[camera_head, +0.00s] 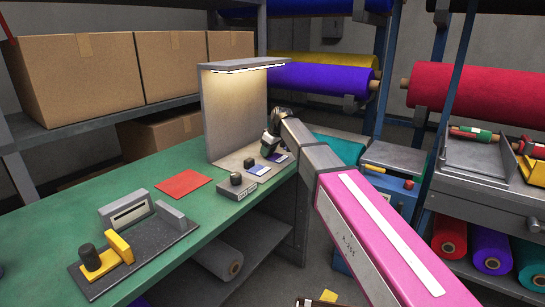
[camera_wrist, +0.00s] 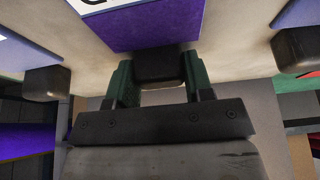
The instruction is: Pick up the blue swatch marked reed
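In the wrist view a blue-purple swatch (camera_wrist: 155,28) lies ahead of my gripper (camera_wrist: 158,72), with part of a white label (camera_wrist: 88,3) cut off at the top edge; its word cannot be read. A dark knob (camera_wrist: 160,64) at the swatch's near edge sits between my two green fingers, with no clear gap on either side. In the head view my gripper (camera_head: 269,145) is low at the far end of the bench, mostly hidden by its own wrist. Two blue swatches with white labels (camera_head: 258,170) (camera_head: 278,157) show beside it, their words too small to read.
More swatch knobs stand close on the left (camera_wrist: 45,83) and right (camera_wrist: 297,48) in the wrist view. A grey lit panel (camera_head: 232,115) rises behind the swatches. A red sheet (camera_head: 183,184) and a grey-yellow fixture (camera_head: 130,245) lie on the green bench (camera_head: 60,215).

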